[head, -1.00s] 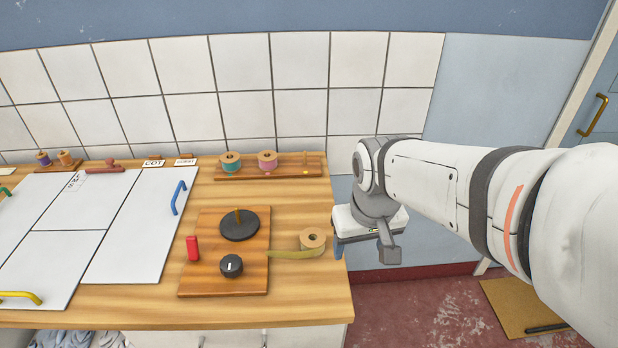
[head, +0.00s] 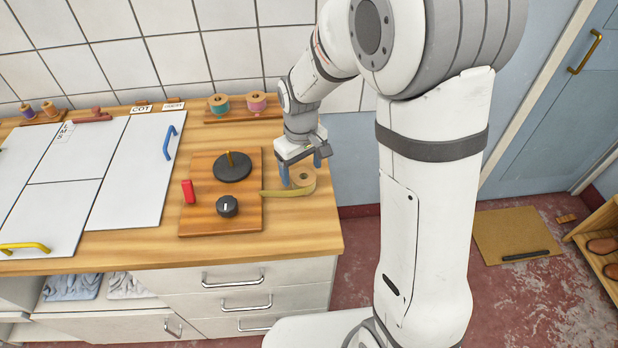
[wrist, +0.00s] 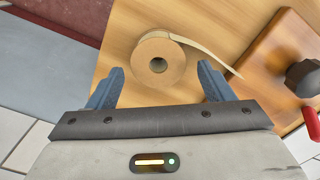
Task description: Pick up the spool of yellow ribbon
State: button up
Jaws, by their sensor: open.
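The spool of yellow ribbon (head: 303,177) lies on its flat side on the wooden counter, near the counter's right end. A loose tail of ribbon runs left from it onto the wooden board. My gripper (head: 301,172) is open above the spool in the head view, its blue fingers partly covering the spool. In the wrist view the spool (wrist: 158,62) shows its tan face and dark centre hole. It sits ahead of my open fingers (wrist: 160,84), roughly centred between them. I see no contact with it.
A rack with teal (head: 219,105) and pink (head: 256,103) spools stands behind. The counter (head: 290,240) is clear in front.

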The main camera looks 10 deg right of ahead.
aim_at(302, 175)
notch_tip(302, 175, down, 3)
jog(key=shift+w+f, duration=0.1)
jog(key=shift+d, duration=0.1)
jog(key=c, duration=1)
